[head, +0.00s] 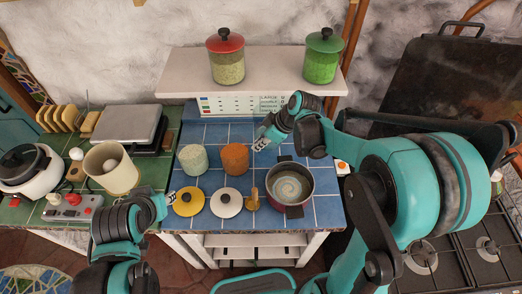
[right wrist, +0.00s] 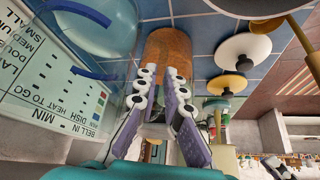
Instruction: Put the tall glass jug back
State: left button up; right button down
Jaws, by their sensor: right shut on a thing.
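A clear glass shape with blue curved edges, which looks like the tall glass jug (right wrist: 108,30), fills the upper left of the right wrist view. It lies close beside my right gripper (right wrist: 160,82). I cannot make out the jug clearly in the head view. My right gripper, also in the head view (head: 262,143), is above the back of the blue-tiled counter, right of the orange cylinder (head: 235,158). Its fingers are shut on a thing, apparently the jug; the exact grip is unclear. My left gripper (head: 171,200) is low at the counter's left edge; its fingers are too small to read.
A pale green cylinder (head: 193,159), a yellow lid (head: 188,202), a white lid (head: 226,203) and a dark red pot (head: 291,208) stand on the blue tiles (head: 207,133). Red-lidded (head: 226,65) and green-lidded (head: 322,62) jars stand on the white shelf (head: 270,72).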

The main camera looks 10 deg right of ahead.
jog(key=shift+f, duration=0.85)
jog(key=shift+f+b, duration=0.75)
jog(key=shift+f, duration=1.5)
